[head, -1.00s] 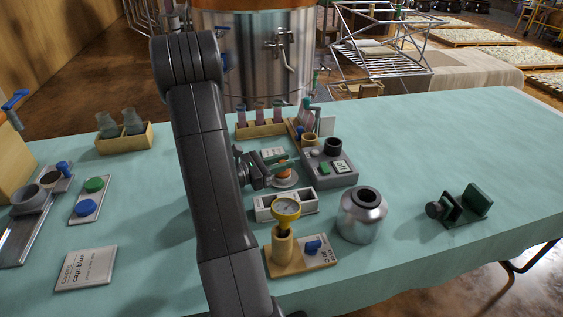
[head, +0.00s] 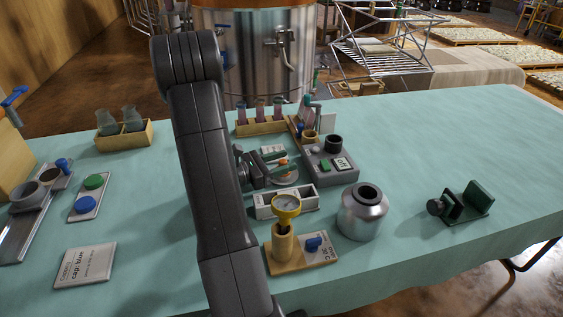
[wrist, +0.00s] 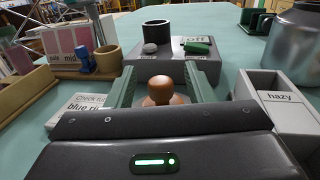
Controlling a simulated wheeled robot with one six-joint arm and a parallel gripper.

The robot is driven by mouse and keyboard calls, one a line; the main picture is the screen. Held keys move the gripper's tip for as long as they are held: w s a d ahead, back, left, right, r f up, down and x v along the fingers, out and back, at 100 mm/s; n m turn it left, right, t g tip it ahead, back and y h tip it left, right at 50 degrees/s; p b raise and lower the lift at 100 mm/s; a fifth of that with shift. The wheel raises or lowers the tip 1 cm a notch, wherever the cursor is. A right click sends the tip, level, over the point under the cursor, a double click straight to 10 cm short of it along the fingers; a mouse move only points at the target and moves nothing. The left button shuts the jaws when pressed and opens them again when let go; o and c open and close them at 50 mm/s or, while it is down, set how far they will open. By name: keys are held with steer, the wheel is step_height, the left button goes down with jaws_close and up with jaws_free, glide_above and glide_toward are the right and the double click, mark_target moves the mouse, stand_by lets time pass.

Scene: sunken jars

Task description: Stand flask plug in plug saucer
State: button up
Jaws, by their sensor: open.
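The orange-brown flask plug (head: 284,162) shows between the green fingers of my gripper (head: 279,163). In the wrist view the plug (wrist: 160,89) has its round knob upward and looks upright, with a finger on each side and gaps between. My gripper (wrist: 163,83) is open around it. The pale plug saucer (head: 289,180) lies under the plug in the head view. The plug appears to stand in it, but its foot is hidden by my gripper. The silver flask (head: 362,216) stands to the right with its dark mouth open.
A vial rack (head: 262,128) is behind. The table's right side is mostly clear.

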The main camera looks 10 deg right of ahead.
steer(key=v, duration=1.4)
steer(key=shift+d+p, duration=0.1)
steer(key=shift+p, duration=0.25)
steer(key=x, duration=1.3)
steer(key=shift+w+d+b, duration=0.15)
steer(key=shift+d+b, duration=0.2)
steer(key=shift+d, duration=0.05)
steer(key=shift+r, duration=0.1)
